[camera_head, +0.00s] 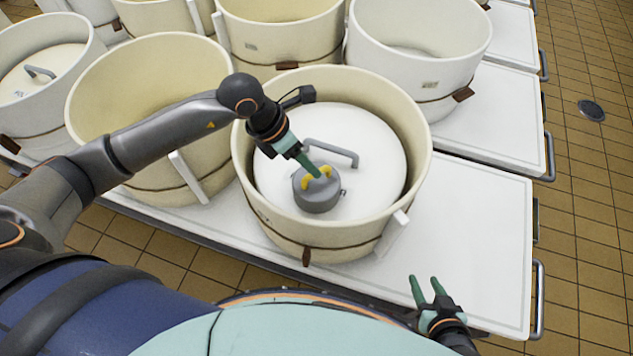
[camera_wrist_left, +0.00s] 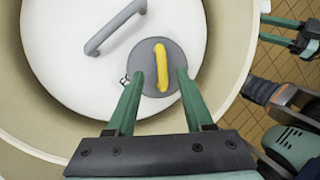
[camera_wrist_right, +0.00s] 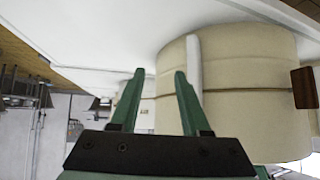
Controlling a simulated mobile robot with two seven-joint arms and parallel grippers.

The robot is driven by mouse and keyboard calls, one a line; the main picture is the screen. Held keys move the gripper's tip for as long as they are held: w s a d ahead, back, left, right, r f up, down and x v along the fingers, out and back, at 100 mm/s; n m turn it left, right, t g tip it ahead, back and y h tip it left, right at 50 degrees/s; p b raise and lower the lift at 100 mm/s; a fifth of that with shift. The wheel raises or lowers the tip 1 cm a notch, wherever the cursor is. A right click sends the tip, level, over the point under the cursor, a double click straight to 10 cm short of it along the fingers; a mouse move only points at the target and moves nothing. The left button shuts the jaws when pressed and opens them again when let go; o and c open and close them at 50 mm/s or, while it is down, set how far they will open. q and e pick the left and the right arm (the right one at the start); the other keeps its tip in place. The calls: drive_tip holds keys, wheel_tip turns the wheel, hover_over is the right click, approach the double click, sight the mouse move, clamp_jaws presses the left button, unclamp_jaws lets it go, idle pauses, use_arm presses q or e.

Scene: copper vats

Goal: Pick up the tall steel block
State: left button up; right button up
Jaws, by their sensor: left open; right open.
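A round grey steel block (camera_head: 318,193) with a yellow handle (camera_head: 309,184) on top stands on the white lid inside the middle cream vat. It also shows in the left wrist view (camera_wrist_left: 176,57). My left gripper (camera_head: 313,172) is open over the block. In the left wrist view its fingers (camera_wrist_left: 157,73) lie on either side of the yellow handle (camera_wrist_left: 161,66). I cannot tell how far the fingertips are above it.
The vat wall (camera_head: 290,235) surrounds the block, and a grey lid handle (camera_head: 335,152) stands close behind it. Other vats (camera_head: 420,45) crowd the left and back. The white table top (camera_head: 480,230) is clear at right, with a metal rail (camera_head: 538,295) on its edge.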

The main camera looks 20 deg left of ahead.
sight(317, 183)
use_arm(q)
drive_tip(key=x, duration=0.3)
drive_tip(key=shift+d+f, duration=0.2)
drive_tip(key=shift+f, duration=0.05)
clamp_jaws()
idle(1.1)
drive_tip(key=shift+w+r, duration=0.1)
drive_tip(key=shift+r, duration=0.15)
